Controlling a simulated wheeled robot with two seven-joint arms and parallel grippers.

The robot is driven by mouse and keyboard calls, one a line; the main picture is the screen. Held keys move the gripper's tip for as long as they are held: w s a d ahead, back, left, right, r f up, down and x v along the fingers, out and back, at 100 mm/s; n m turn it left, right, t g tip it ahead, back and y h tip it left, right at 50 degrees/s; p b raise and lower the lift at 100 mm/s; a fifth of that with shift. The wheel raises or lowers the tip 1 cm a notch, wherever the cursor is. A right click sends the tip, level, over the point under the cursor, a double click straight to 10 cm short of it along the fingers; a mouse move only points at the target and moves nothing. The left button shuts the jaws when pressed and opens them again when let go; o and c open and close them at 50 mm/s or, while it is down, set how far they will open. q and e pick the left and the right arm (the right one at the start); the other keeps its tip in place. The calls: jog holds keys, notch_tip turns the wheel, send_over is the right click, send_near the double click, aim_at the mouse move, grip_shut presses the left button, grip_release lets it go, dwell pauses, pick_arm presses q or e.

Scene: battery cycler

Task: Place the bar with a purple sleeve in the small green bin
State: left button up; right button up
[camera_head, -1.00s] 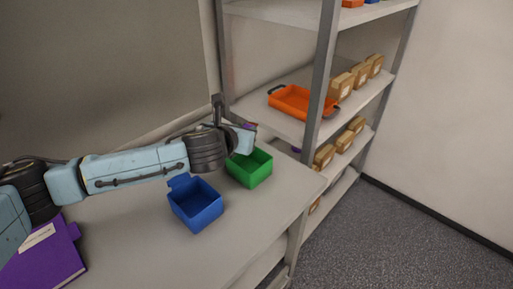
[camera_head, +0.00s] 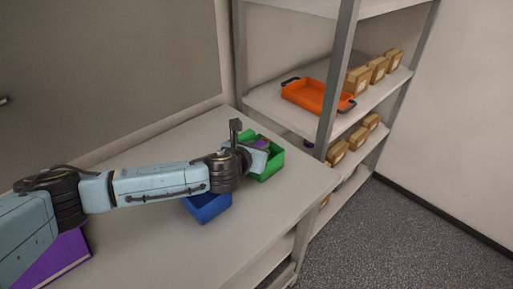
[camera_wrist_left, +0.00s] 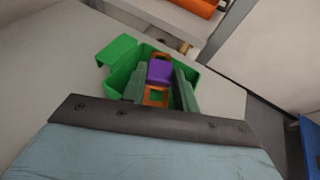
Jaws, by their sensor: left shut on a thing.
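The small green bin (camera_head: 268,171) stands on the bench near its far right end. My left gripper (camera_head: 262,146) is at the bin's opening, shut on the bar with a purple sleeve (camera_wrist_left: 159,72). In the left wrist view, the bar has orange ends and sits between the two fingers of the gripper (camera_wrist_left: 159,85). The green bin (camera_wrist_left: 118,52) surrounds the bar and fingertips in that view. I cannot tell whether the bar touches the bin floor. My right gripper is out of view.
A blue bin (camera_head: 210,209) stands next to the green bin, partly behind my left arm. A purple binder (camera_head: 58,262) lies at the near left. A shelf rack holding an orange tray (camera_head: 317,96) and several cardboard boxes (camera_head: 358,82) stands beyond the bench.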

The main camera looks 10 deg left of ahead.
pick_arm(q)
jog(key=o, duration=1)
jog(key=shift+r, duration=0.15)
jog(key=p+v, duration=0.1)
jog(key=v, duration=1.1)
